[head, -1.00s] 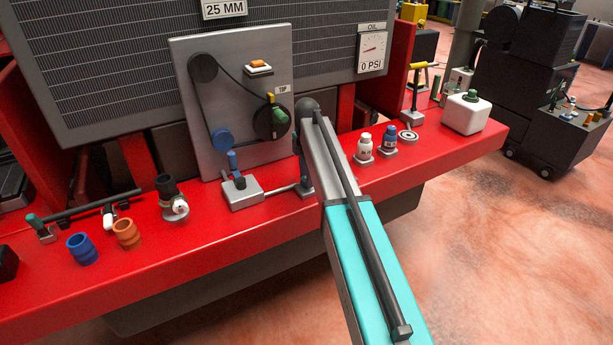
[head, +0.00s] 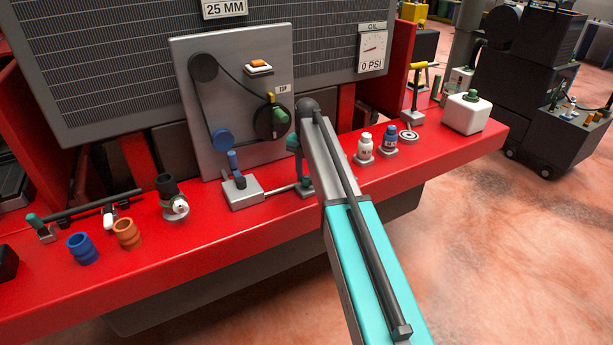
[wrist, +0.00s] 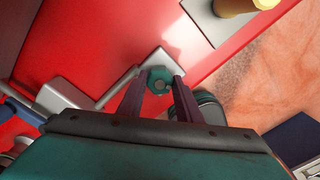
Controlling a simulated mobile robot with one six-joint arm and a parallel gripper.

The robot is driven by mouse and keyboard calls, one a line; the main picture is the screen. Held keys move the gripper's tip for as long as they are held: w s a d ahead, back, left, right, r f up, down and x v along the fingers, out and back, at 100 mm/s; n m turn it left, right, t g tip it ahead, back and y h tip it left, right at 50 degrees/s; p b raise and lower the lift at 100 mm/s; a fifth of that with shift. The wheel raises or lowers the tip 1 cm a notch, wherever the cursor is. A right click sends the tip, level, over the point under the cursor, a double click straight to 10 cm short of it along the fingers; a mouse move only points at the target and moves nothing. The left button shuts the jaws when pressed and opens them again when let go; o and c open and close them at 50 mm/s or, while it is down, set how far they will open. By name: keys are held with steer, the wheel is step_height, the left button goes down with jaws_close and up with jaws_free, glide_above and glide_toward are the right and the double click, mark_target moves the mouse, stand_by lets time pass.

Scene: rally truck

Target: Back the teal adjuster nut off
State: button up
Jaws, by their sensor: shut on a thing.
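The teal adjuster nut (wrist: 160,74) is a faceted piece with a greyish round centre, seen end-on in the wrist view. It sits over a light grey mount (wrist: 160,57) on the red bench. My gripper (wrist: 159,82) has one dark finger on each side of the nut and is shut on it.
A grey panel (head: 240,60) with a belt and pulleys stands behind the bench (head: 200,240). The bench front between is clear.

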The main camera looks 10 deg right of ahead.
mark_target(307, 178)
steer(key=shift+s+f, duration=0.2)
steer(key=shift+f, duration=0.05)
steer(key=o, duration=1)
steer(key=shift+o, duration=0.2)
steer(key=shift+w+r, duration=0.1)
steer(key=shift+r, duration=0.05)
steer(key=shift+w+r, duration=0.1)
steer(key=shift+r, duration=0.65)
step_height(307, 178, up, 12)
steer(key=b, duration=0.3)
steer(key=shift+r, duration=0.15)
